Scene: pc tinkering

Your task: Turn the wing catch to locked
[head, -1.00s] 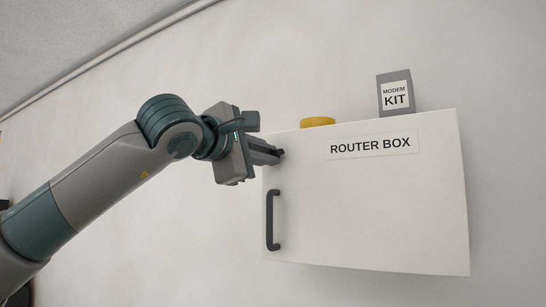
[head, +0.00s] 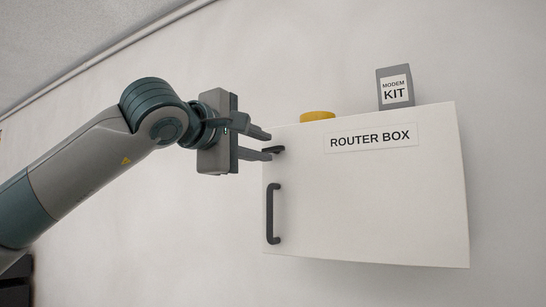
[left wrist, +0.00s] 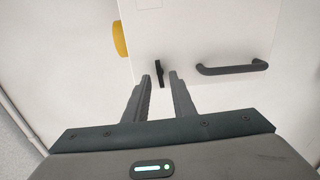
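The wing catch is a small dark lever (head: 279,149) near the upper left corner of the white router box door (head: 370,200). It lies about level, crosswise to the upright door handle (head: 273,213). My left gripper (head: 268,146) is open, with one finger above the other, at the door's left edge. Its fingertips are at or just short of the catch; I cannot tell if they touch it. My right gripper is not in view.
A yellow round object (head: 317,116) and a grey modem kit box (head: 395,88) stand on top of the router box. The handle (left wrist: 232,68) is below the catch. The wall around the box is bare.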

